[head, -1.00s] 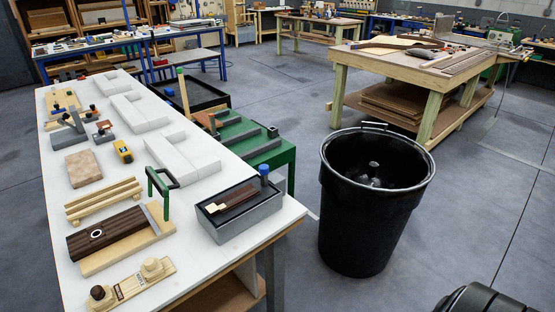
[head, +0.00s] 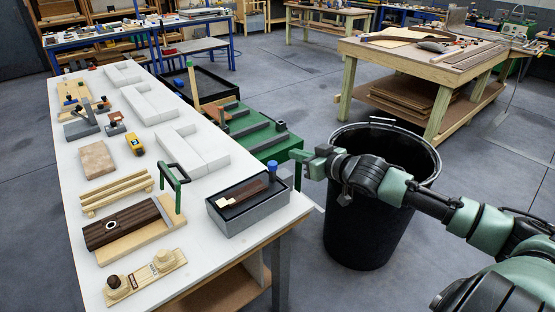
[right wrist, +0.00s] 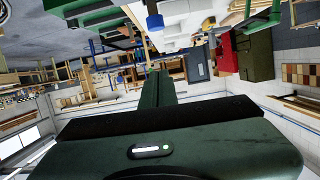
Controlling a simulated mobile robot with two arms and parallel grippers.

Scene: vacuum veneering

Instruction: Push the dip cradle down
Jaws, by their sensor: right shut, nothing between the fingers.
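A grey open box (head: 236,226) with a dark inside stands on the near right corner of the white table. A dark brown strip with a cream end (head: 226,198) lies tilted in it. A blue knob (head: 272,166) stands up at its back right; the cradle under it is not clearly distinguishable. My right gripper (head: 304,157) is shut and empty, right of the box and apart from it, beyond the table edge. Its closed fingers (right wrist: 160,86) also show in the right wrist view. My left gripper is not in view.
A black bin (head: 362,235) stands under my right arm. A green bench (head: 262,140) stands behind the box. White blocks line the table's right side.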

